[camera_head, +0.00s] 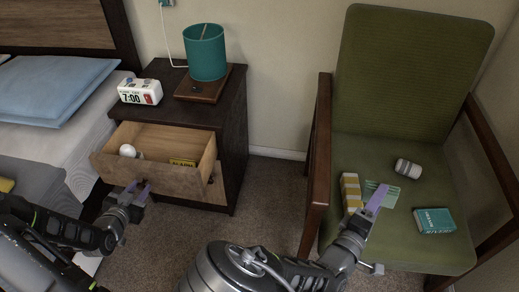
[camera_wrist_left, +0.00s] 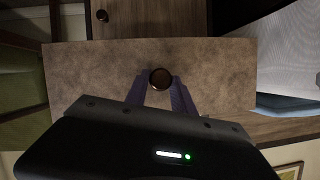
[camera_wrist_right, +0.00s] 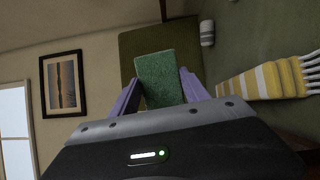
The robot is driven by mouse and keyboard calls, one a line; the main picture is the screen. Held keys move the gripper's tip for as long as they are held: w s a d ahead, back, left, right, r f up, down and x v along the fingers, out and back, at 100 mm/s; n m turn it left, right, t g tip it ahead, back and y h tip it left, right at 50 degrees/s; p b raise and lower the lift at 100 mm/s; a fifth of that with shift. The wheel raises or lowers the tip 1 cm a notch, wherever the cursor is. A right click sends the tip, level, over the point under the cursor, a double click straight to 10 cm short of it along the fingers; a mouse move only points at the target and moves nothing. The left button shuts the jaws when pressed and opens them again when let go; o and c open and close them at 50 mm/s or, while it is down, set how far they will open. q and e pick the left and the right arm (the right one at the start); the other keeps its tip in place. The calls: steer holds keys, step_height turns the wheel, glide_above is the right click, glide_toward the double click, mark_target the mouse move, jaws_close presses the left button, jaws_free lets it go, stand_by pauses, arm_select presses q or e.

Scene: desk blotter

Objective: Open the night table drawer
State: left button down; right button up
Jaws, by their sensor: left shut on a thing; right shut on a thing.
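The night table (camera_head: 232,115) is dark wood. Its drawer (camera_head: 155,178) is pulled out, with its open top showing. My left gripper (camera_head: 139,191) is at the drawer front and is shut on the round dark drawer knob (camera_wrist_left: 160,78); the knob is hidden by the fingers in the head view. My right gripper (camera_head: 378,197) is over the chair seat, shut on a green block (camera_wrist_right: 160,80). In the head view only pale green parts show beside its fingers.
A white object (camera_head: 128,151) and a yellow box (camera_head: 182,162) lie in the drawer. A clock (camera_head: 140,92) and teal lamp (camera_head: 206,52) stand on top. The bed is left.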

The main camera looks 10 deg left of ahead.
arm_select(q)
steer(key=shift+s, duration=1.85)
steer(key=c, duration=1.1)
jaws_free()
steer(key=shift+o, duration=0.2)
steer(key=p+v, duration=0.2)
steer(key=v, duration=1)
steer(key=shift+d+f, duration=0.1)
